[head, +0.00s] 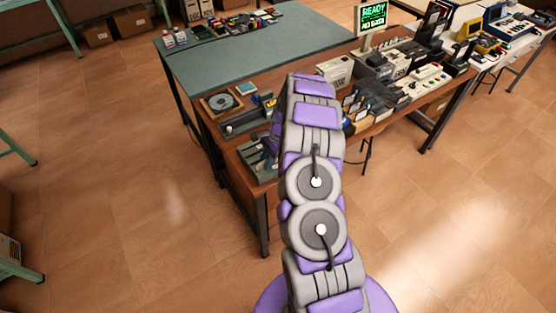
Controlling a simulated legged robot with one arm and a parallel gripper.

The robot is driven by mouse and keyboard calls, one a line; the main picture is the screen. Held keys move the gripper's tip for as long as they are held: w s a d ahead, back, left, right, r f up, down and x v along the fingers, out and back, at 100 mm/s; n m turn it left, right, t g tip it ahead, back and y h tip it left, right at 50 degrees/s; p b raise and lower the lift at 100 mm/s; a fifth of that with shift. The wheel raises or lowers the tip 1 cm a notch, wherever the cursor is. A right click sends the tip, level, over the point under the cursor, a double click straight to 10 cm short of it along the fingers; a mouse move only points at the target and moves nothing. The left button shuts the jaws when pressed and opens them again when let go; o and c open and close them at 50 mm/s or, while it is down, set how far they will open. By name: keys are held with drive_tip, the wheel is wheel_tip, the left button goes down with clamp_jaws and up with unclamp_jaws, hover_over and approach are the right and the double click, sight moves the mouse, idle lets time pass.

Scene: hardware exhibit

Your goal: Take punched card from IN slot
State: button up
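I cannot pick out a punched card or an IN slot for certain; the devices on the wooden table (375,128) are small in the head view. A screen (374,15) with green text, reading READY on top, stands at the table's back. A beige box (335,70) sits right of my arm's far end. Several dark and light devices stand closely to its right. My purple and grey arm reaches over the table's front part and hides some of what lies there. My gripper does not show.
A green-topped table (255,50) adjoins behind, with small items along its far edge. A round dark disc in a square frame (221,102) and grey devices lie left of my arm. Another table (510,30) stands at right. The wooden floor (110,170) is clear at left.

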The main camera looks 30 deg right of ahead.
clamp_jaws()
idle(0.3)
